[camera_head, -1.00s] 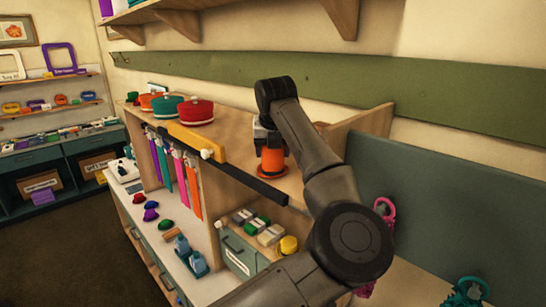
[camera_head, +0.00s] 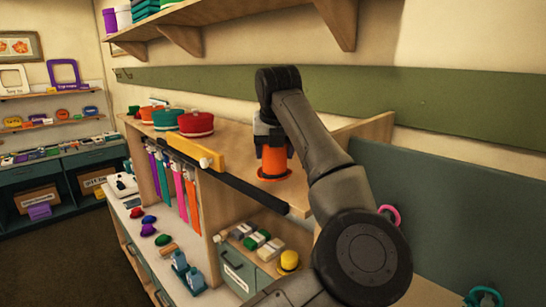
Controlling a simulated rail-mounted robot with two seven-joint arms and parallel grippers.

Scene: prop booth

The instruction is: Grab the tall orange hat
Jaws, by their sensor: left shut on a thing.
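My right gripper is not in view.
Round flat hats in red (camera_head: 196,124) and teal (camera_head: 166,119) sit further left on the shelf top. A green wall rail (camera_head: 390,95) runs behind. A small yellow hat (camera_head: 289,261) stands below.

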